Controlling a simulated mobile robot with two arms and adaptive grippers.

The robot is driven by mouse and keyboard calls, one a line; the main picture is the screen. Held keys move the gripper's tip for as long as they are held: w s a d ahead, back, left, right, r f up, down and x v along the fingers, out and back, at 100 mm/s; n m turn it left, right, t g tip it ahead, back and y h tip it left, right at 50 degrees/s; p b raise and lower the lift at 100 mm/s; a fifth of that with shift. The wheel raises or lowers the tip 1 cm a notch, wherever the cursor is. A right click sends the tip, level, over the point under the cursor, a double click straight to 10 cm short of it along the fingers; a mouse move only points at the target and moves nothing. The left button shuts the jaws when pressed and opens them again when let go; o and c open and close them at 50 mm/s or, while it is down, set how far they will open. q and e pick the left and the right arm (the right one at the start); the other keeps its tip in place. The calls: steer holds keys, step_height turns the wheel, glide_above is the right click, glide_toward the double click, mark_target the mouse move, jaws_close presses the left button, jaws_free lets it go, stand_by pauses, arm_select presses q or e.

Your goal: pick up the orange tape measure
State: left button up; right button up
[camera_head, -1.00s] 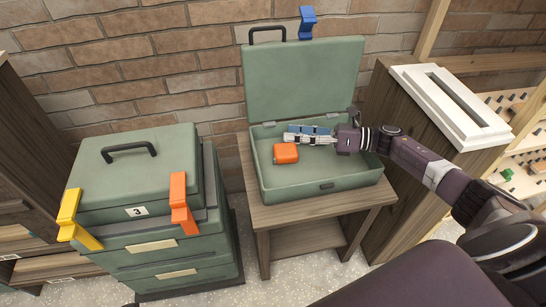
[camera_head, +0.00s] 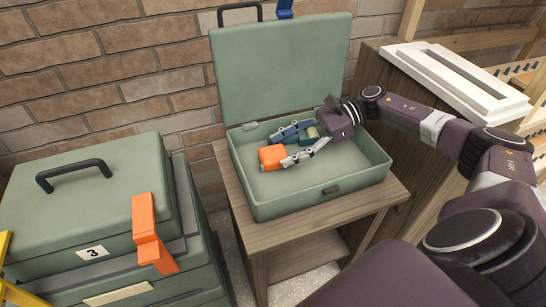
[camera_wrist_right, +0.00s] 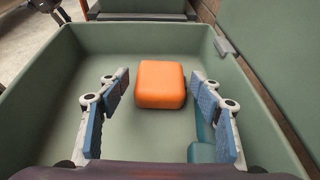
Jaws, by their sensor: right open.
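The orange tape measure (camera_head: 272,158) is a rounded block on the floor of the open green case (camera_head: 300,205). In the right wrist view the tape measure (camera_wrist_right: 161,85) lies ahead of and between the fingers of my right gripper (camera_wrist_right: 160,115), with space on both sides. My right gripper (camera_head: 294,146) reaches down into the case from the right, fingers spread, and holds nothing. A teal object (camera_wrist_right: 204,152) lies in the case beside its right-hand finger, partly hidden. My left gripper is not in view.
The case's lid (camera_head: 283,70) stands open at the back. The case rests on a small wooden table (camera_head: 265,247). A closed green toolbox (camera_head: 90,200) with an orange clamp (camera_head: 150,235) stands at left. A wooden cabinet with a white frame (camera_head: 455,85) is at right.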

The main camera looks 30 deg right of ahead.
mark_target(273, 152)
steer(key=x, duration=0.3)
steer(key=shift+w+a, duration=0.1)
steer(key=shift+a, duration=0.1)
steer(key=shift+c, duration=0.2)
steer(key=c, duration=1)
